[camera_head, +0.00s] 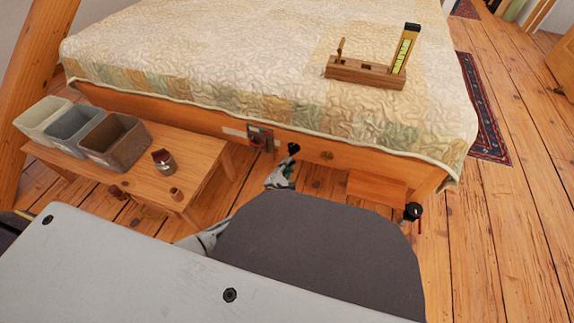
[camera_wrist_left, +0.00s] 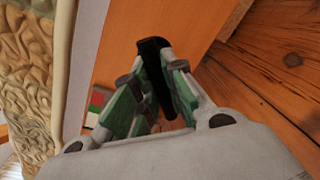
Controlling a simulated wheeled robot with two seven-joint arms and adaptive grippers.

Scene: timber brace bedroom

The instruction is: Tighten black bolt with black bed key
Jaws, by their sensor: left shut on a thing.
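My left gripper (camera_head: 281,174) is in front of the bed's side rail, low under the mattress edge. It is shut on the black bed key (camera_head: 294,149), whose dark end shows just above the fingertips at the rail. In the left wrist view the black bed key (camera_wrist_left: 152,47) stands between the green-padded fingers, its top against or close to the orange wood; I cannot tell if it touches. The black bolt cannot be made out; the key and fingers may hide it. My right gripper is not in view.
The bed rail (camera_head: 214,125) carries a red and grey fitting (camera_head: 260,138) left of the key and a round brown spot (camera_head: 326,155) right of it. A low wooden table (camera_head: 205,150) with bins and a small can (camera_head: 163,161) stands left. A wooden block holder (camera_head: 365,73) lies on the quilt.

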